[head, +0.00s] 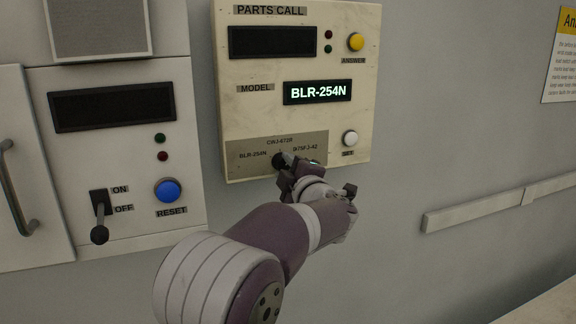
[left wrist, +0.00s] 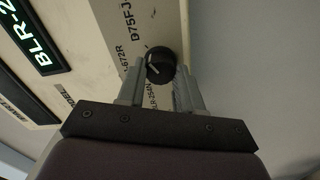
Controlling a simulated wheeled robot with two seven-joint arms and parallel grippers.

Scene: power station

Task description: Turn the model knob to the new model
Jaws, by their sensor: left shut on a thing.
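The black model knob (head: 281,160) sits low on the cream parts call panel (head: 240,110), with position labels BLR-254N, CWJ-672R and one that looks like D75FJ-A2 around it. The display (head: 318,92) above reads BLR-254N. My left gripper (head: 287,168) is at the knob and shut on it. In the left wrist view the knob (left wrist: 160,64) shows at the tips of the two fingers (left wrist: 161,88), with a pale pointer line on its face. Which label the line points at is hard to tell. My right gripper is out of view.
On the panel are a white SET button (head: 350,138), a yellow ANSWER button (head: 355,42) and a dark upper screen (head: 272,42). A left panel holds a blue RESET button (head: 167,190) and an ON/OFF lever (head: 100,234). A rail (head: 475,209) runs along the wall at right.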

